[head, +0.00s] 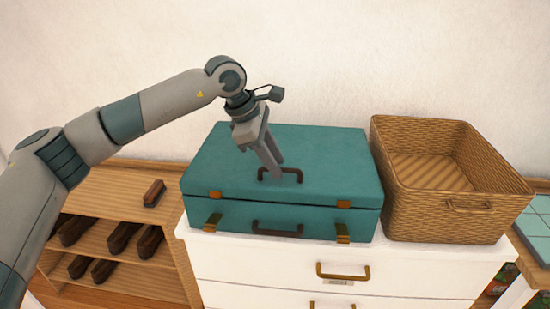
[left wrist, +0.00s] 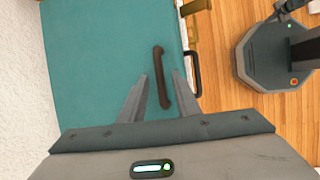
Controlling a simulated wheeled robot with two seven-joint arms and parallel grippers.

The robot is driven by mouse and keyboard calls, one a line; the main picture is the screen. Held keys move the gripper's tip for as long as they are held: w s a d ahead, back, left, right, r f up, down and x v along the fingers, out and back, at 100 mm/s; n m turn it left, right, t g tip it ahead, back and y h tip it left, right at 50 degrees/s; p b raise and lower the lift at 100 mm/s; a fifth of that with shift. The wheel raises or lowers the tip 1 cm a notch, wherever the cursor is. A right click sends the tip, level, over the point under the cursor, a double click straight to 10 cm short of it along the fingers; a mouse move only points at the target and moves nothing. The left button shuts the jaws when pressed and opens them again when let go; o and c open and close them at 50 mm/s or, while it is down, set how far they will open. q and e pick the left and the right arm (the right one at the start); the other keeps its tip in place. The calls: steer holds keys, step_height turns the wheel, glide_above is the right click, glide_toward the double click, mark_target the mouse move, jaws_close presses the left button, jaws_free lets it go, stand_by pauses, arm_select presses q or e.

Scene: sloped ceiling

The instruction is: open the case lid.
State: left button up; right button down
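The teal case (head: 235,215) sits shut on a white drawer unit. Its lid (head: 330,150) carries a dark handle (head: 264,175) on top, and a second dark handle (head: 277,230) is on the front. Copper latches (head: 213,221) and (head: 342,234) sit on the front body, apart from the catches on the lid edge. My left gripper (head: 286,176) points down at the lid handle. In the left wrist view its fingers (left wrist: 158,85) are apart, with the lid handle (left wrist: 158,62) between them; contact cannot be told. My right gripper is not in view.
A wicker basket (head: 484,210) stands close to the case's right side on the white drawer unit (head: 235,264). A wall (head: 330,60) rises behind. At the left is a lower wooden shelf (head: 112,190) with several brushes or shoes and one brown brush (head: 153,193) on top.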

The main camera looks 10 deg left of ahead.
arm_select(q)
steer(key=shift+f, duration=0.15)
jaws_close()
